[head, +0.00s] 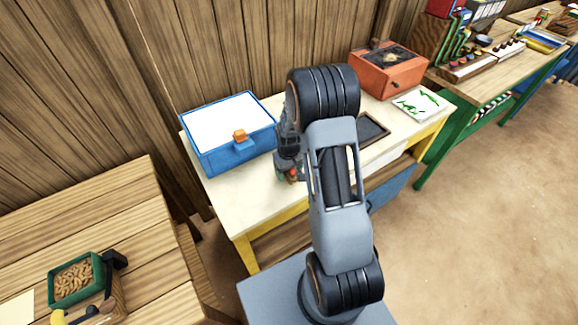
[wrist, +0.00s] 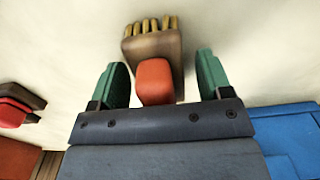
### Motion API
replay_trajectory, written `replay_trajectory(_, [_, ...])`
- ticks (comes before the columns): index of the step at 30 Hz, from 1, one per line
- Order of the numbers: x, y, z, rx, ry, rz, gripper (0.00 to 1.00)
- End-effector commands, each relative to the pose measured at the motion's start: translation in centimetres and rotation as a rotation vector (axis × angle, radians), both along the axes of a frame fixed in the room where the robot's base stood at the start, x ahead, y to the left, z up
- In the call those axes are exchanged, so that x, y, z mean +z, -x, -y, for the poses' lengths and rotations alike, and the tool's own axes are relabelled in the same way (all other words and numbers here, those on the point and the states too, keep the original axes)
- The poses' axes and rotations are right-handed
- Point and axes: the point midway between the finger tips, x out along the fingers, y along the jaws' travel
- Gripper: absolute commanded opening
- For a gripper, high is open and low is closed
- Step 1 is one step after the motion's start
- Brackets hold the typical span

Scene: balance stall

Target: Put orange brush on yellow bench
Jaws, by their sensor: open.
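The orange brush shows in the wrist view as an orange handle (wrist: 155,82) on a brown block (wrist: 152,46) with yellowish bristles. It appears to be on or just above the cream top of the yellow bench (head: 240,208); I cannot tell whether it touches. My gripper (wrist: 158,78) is open, with one green finger on each side of the handle and gaps visible between. In the head view my gripper (head: 290,174) is low over the bench top, partly hidden by my arm, and the brush is hard to make out there.
A blue box (head: 236,153) with a white top and orange knob stands at the bench's back left. A dark tray (head: 373,129), an orange-red box (head: 386,76) and a white sheet with green marks (head: 420,104) lie to the right. The bench's front left is clear.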

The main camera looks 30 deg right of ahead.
Motion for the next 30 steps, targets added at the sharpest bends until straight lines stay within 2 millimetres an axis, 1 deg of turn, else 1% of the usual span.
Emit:
replay_trajectory(5, [1.9, -0.1, 0.0, 0.0, 0.001, 0.006, 0.72])
replay_trajectory(15, [8.3, -0.1, 0.0, 0.0, 0.001, 0.006, 0.72])
replay_trajectory(18, [9.7, 0.0, 0.0, 0.0, 0.001, 0.003, 0.72])
replay_trajectory(23, [11.4, 0.0, 0.0, 0.0, 0.001, 0.004, 0.72])
replay_trajectory(26, [12.9, 0.5, -0.5, -0.003, 0.004, 0.021, 0.72])
replay_trajectory(29, [15.5, 1.9, -1.8, -0.013, 0.012, 0.065, 0.72])
replay_trajectory(30, [16.7, 2.8, -2.5, -0.019, 0.015, 0.089, 0.72])
